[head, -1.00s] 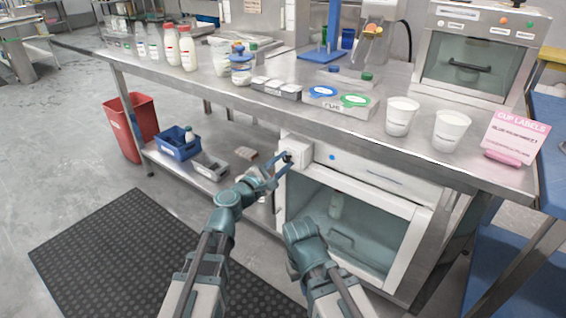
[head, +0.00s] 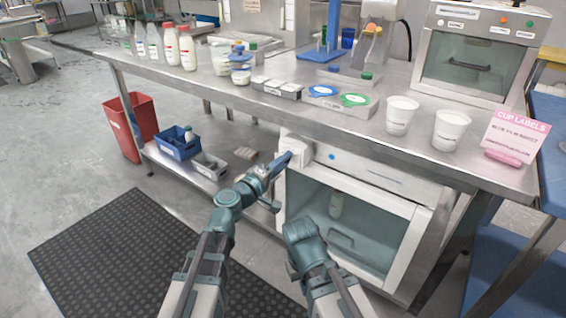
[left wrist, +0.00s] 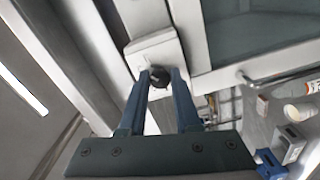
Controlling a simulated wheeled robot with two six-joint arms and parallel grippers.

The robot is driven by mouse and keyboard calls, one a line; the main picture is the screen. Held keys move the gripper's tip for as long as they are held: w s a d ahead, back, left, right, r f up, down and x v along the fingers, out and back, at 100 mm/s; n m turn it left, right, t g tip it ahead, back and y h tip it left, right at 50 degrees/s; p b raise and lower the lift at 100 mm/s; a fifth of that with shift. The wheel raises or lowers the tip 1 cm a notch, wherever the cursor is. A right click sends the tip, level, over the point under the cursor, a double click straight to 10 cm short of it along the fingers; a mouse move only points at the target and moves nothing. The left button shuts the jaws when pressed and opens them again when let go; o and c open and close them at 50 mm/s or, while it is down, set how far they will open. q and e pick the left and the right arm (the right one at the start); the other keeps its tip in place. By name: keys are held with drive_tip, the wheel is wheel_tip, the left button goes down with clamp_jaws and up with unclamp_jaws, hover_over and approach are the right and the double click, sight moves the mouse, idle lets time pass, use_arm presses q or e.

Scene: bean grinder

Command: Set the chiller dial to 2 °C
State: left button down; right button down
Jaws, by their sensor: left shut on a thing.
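The chiller (head: 378,197) is the white glass-door unit under the steel table. Its white dial housing (head: 297,149) sits at its upper left corner. My left gripper (head: 287,158) reaches it from the front left and hides the dial in the head view. In the left wrist view the small black dial (left wrist: 160,78) sits between the two blue fingertips on the housing. The left fingers are shut on the dial; its marks are too small to read. My right arm is in front of the chiller door, but its fingers cannot be made out.
The steel table (head: 310,112) overhangs the chiller closely. White cups (head: 401,115) and a pink label card (head: 514,135) stand on it. On the lower shelf, left of the chiller, are a blue bin (head: 178,147) and a grey tray (head: 209,166). A black mat (head: 130,255) lies on the open floor.

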use_arm(q)
drive_tip(key=shift+m, duration=1.6)
drive_tip(key=shift+f+m, duration=0.1)
drive_tip(key=shift+m, duration=0.2)
drive_tip(key=c, duration=0.6)
unclamp_jaws()
